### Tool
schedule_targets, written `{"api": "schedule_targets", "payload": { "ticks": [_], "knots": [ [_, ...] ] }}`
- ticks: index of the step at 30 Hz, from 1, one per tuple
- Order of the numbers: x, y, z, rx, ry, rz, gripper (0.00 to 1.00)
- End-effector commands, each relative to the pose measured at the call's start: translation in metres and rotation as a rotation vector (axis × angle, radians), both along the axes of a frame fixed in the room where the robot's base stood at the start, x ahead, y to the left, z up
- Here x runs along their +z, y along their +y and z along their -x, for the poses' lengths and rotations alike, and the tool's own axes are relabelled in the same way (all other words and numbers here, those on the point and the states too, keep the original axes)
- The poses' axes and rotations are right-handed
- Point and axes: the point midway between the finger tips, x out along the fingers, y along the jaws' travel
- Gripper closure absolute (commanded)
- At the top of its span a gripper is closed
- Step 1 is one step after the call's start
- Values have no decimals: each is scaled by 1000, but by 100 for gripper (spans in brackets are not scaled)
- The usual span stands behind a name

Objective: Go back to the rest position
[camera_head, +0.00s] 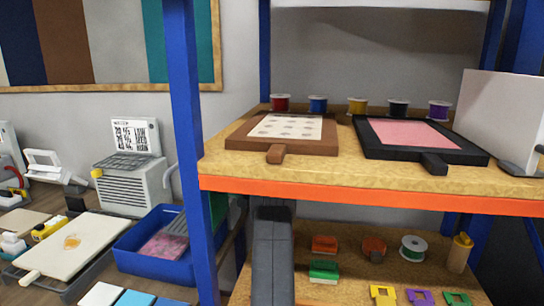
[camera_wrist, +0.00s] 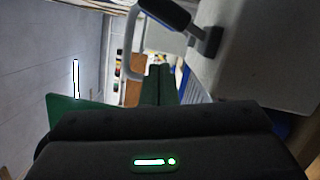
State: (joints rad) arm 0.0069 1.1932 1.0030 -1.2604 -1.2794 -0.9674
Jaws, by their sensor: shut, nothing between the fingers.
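In the wrist view my gripper (camera_wrist: 157,72) shows as two dark green fingers above its black body. The fingers are together with nothing between them. In the head view a dark grey link of my arm (camera_head: 271,255) rises in front of the shelf's lower level; my gripper itself is not seen there.
The shelf (camera_head: 370,192) has an orange front edge and blue posts (camera_head: 187,130). On top are a brown frame (camera_head: 235,140), a black frame (camera_head: 467,154) and several spools. At left are a blue bin (camera_head: 140,265), a white board (camera_head: 85,240) and a white machine (camera_head: 130,185).

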Motion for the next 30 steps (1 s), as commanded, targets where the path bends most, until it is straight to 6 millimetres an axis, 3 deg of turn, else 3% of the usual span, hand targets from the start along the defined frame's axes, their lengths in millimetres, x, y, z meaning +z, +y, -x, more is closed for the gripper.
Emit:
{"api": "schedule_targets", "payload": {
  "ticks": [19,30],
  "knots": [
    [-2,-1,2,-4,-55,10,100],
    [6,1,-3,13,119,-22,100]
  ]
}}
